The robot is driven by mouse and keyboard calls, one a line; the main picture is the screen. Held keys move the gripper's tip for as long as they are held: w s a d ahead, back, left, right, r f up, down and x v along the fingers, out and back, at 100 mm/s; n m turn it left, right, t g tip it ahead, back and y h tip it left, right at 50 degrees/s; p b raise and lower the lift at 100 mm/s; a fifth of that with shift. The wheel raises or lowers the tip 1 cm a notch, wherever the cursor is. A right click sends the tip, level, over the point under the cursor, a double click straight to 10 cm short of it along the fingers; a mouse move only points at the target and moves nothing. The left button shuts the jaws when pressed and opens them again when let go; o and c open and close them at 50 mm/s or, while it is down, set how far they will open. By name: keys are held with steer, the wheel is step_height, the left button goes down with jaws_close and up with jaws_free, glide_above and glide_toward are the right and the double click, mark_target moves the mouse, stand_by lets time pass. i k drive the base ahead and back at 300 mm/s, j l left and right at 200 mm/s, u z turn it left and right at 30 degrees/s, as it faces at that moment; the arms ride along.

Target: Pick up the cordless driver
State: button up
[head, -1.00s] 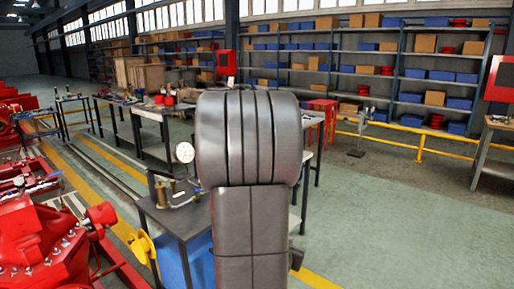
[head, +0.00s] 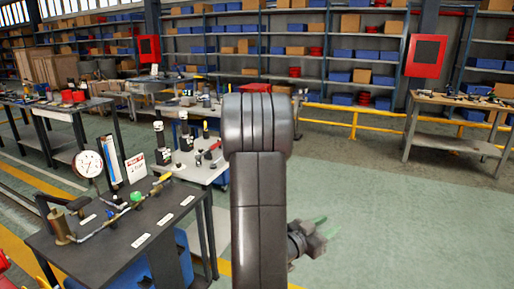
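I cannot pick out the cordless driver for certain in the head view. Several small tools lie on a white-topped cart (head: 209,174) left of my arm, among them a small dark and red item (head: 208,154). Two upright black items with pale parts stand there too, one at the near left (head: 162,146) and one farther back (head: 185,132). My gripper (head: 323,230) is low, right of my arm over the floor, apart from the cart. Its greenish fingers are blurred and nothing shows held in it. My arm hides part of the cart.
A dark bench (head: 118,245) with a gauge (head: 88,164), piping and a white sign stands at the near left. A wooden-topped workbench (head: 462,105) with tools is at the right. A yellow rail (head: 355,122) runs before the shelves. The green floor at the right is clear.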

mark_target(183, 115)
steer(key=i+j+z, duration=0.1)
steer(key=i+z, duration=0.35)
steer(key=i, duration=1.25)
steer(key=i+u, duration=0.45)
steer(key=i+l+u, duration=0.4)
steer(key=i, duration=0.15)
steer(key=i+u, duration=0.15)
steer(key=u, duration=0.3)
steer(key=i+u, duration=0.2)
steer(key=u, duration=0.25)
steer(key=i+u, duration=0.15)
steer(key=u, duration=0.35)
steer(key=i+l+u, duration=0.1)
steer(key=u, duration=0.35)
steer(key=i+l+u, duration=0.25)
steer(key=l+u, duration=0.25)
steer(key=i+j, duration=0.05)
